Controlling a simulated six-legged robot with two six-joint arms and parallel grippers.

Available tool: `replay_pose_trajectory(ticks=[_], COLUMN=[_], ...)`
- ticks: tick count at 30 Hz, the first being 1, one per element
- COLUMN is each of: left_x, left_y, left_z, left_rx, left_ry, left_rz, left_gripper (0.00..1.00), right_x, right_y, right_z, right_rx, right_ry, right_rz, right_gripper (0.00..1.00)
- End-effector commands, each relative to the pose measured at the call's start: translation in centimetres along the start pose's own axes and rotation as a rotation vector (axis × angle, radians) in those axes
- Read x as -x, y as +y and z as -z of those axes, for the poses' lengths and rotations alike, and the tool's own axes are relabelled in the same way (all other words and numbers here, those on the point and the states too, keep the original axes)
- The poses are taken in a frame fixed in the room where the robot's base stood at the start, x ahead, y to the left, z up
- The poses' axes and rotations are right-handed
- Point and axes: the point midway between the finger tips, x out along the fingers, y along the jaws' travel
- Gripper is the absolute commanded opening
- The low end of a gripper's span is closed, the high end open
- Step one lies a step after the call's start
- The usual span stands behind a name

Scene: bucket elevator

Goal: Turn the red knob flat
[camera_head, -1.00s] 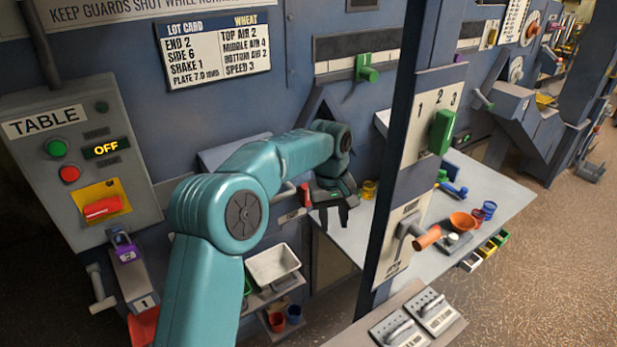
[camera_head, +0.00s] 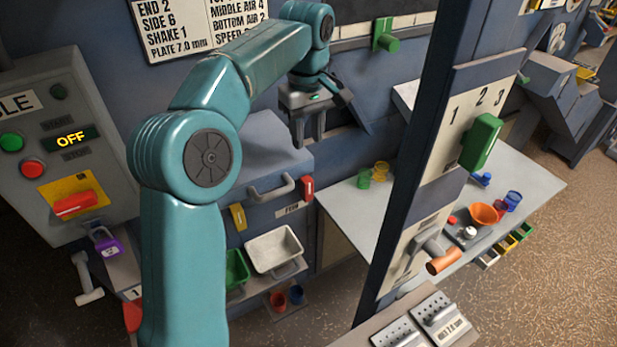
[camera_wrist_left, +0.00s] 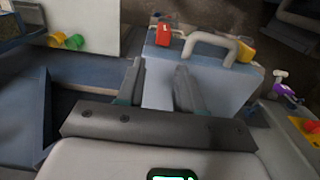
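A small red knob (camera_head: 307,188) stands upright at the right of a grey handle on the front of a grey-blue box (camera_head: 262,150). The red knob also shows near the top of the left wrist view (camera_wrist_left: 163,34). A second red handle (camera_head: 74,204) lies nearly level on a yellow plate on the control panel at the left. My left gripper (camera_head: 310,142) is open and empty, above the box and apart from the upright red knob. Its two fingers point toward the box in the left wrist view (camera_wrist_left: 159,66). My right gripper is not in view.
The grey bar handle (camera_head: 270,190) sits between the red knob and a yellow knob (camera_head: 238,217). A white tray (camera_head: 274,250) and a green bin (camera_head: 236,270) are below. A dark post (camera_head: 410,190) stands right of the box, before a pale table (camera_head: 350,215).

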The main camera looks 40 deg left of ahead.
Motion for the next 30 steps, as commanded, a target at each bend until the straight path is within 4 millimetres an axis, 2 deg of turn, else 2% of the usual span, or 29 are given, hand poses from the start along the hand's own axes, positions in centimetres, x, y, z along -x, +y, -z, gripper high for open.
replay_pose_trajectory(ticks=[1,9,15,21,29,30], left_x=[-1.4,-7.8,-11.3,-13.0,-13.2,-13.2], left_y=[-0.2,-0.2,0.0,0.2,0.2,0.2], left_z=[-0.1,-0.1,0.0,0.1,0.2,0.2], left_rx=[-0.001,-0.001,-0.002,-0.002,-0.002,-0.002], left_ry=[-0.002,-0.004,-0.003,-0.002,-0.002,-0.002], left_rz=[0.003,0.005,0.004,0.002,0.001,0.001], left_gripper=[0.36,0.36,0.36,0.36,0.36,0.3], right_x=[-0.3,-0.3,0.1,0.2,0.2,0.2], right_y=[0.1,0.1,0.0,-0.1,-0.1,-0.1], right_z=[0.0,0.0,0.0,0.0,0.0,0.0], right_rx=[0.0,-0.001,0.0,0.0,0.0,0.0], right_ry=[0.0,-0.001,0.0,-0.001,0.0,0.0], right_rz=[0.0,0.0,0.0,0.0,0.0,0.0], right_gripper=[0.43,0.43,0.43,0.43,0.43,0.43])
